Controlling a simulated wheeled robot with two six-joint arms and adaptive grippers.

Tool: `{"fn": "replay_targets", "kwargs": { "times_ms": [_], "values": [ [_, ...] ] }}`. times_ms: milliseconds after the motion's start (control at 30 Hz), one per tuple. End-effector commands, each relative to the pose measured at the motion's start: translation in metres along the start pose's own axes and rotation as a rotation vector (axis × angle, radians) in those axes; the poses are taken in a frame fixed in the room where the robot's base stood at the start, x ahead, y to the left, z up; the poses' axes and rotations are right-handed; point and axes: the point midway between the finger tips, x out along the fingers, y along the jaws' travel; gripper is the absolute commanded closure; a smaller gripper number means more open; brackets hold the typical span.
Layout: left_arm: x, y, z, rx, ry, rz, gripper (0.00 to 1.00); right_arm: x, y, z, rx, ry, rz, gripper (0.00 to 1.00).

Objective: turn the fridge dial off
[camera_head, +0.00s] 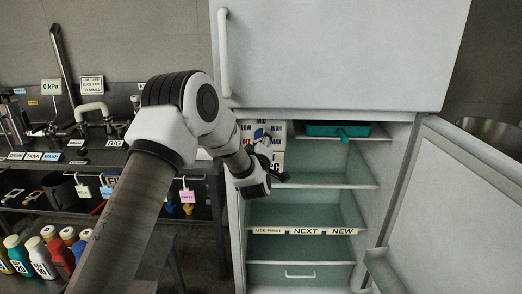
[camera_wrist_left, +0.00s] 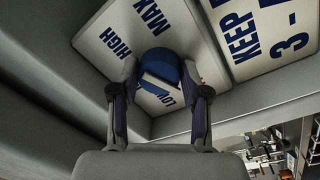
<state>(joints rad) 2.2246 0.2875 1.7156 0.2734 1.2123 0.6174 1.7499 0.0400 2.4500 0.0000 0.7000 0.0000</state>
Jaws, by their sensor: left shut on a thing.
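The fridge dial (camera_wrist_left: 159,66) is a round blue knob with a pale bar across it. It sits on a white plate (camera_wrist_left: 115,40) marked LOW, HIGH and MAX. In the head view the plate (camera_head: 276,128) is at the upper left inside the open fridge, and the blue dial (camera_head: 259,134) shows partly behind my gripper. My left gripper (camera_head: 266,150) reaches into the fridge at the dial. In the wrist view my left gripper (camera_wrist_left: 160,85) is shut on the dial, a finger at each side. My right gripper is out of view.
The fridge door (camera_head: 455,205) stands open at the right. A teal tray (camera_head: 338,129) is on the top shelf. A sink counter (camera_head: 60,150) and several bottles (camera_head: 42,255) are at the left.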

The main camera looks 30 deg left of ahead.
Motion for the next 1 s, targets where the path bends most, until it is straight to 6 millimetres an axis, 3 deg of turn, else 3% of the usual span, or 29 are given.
{"fn": "replay_targets", "kwargs": {
  "times_ms": [200, 700, 733, 800, 1000],
  "values": [
    [0.0000, -0.0009, 0.0009, -0.073, 0.006, 0.000, 0.89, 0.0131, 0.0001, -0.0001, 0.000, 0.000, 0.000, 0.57],
    [0.0001, 0.0002, 0.0000, -0.097, 0.008, -0.001, 0.89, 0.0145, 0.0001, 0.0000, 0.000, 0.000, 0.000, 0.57],
    [0.0001, 0.0002, 0.0000, -0.097, 0.008, -0.001, 0.51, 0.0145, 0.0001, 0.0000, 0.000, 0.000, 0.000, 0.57],
    [0.0001, 0.0002, 0.0000, -0.097, 0.008, -0.001, 0.29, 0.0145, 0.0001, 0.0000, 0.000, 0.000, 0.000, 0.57],
    [0.0000, 0.0002, 0.0001, -0.096, 0.008, -0.001, 0.29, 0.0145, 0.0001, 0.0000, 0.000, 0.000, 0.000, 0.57]
  ]
}}
